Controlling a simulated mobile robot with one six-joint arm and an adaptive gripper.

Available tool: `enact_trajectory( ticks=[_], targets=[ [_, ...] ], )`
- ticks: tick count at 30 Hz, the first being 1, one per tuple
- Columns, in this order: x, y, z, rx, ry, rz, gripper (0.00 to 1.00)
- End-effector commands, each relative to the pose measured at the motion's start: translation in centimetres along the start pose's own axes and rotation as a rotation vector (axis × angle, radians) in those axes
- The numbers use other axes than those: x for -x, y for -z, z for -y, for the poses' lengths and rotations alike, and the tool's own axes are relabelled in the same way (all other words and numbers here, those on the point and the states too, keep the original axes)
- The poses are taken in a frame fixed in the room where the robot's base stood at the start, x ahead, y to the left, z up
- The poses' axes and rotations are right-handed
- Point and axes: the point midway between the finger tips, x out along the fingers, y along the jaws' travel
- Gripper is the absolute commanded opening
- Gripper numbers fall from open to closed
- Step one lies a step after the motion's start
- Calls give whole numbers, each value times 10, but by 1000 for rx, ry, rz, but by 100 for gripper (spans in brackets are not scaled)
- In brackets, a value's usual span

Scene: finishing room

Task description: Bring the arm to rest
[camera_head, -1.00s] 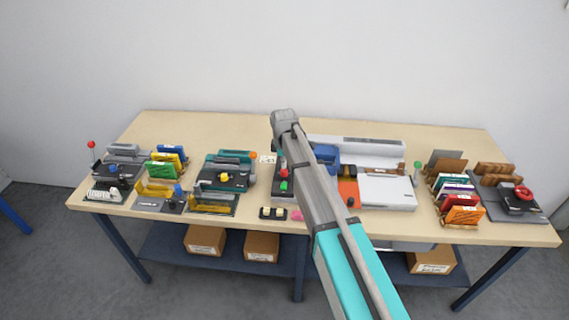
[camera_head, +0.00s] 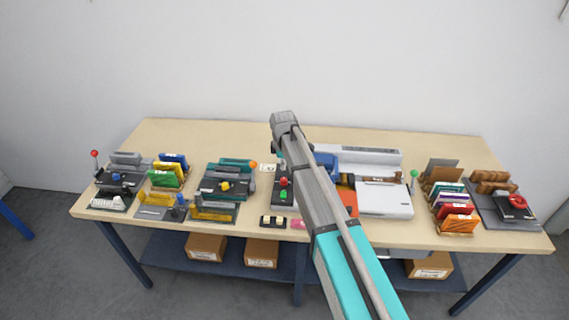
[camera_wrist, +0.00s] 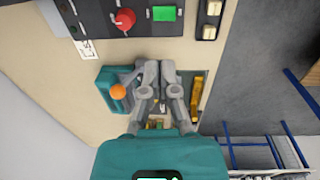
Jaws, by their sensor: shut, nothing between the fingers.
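My gripper (camera_wrist: 158,70) shows in the wrist view with its two grey fingers together and nothing between them. It is over a teal device with an orange knob (camera_wrist: 117,92), and I cannot tell the height between them. In the head view my arm (camera_head: 318,195) reaches from the bottom edge up over the middle of the workbench (camera_head: 215,135). Its grey end is above the bench, and the fingers are hidden there.
A control box with a red and a green button (camera_head: 283,190) stands beside my arm. A white machine (camera_head: 385,198) is right of it. Upright coloured folders (camera_head: 455,222) stand at the right, more devices at the left. The bench's back strip is clear.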

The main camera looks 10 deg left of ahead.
Motion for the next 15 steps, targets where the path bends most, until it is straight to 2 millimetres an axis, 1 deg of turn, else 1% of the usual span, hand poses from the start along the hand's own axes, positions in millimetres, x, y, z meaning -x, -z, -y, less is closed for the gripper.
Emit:
enact_trajectory(
  ticks=[6, 8, 11, 14, 15],
  targets=[
    [0, 0, 0, 0, 0, 0, 0],
    [0, -3, 2, -11, 0, 0, 0],
    [-1, -14, 8, -52, 2, 1, 0],
    [-3, -33, 20, -133, 4, 2, 0],
    [-4, -42, 27, -178, 6, 3, 0]
  ],
)
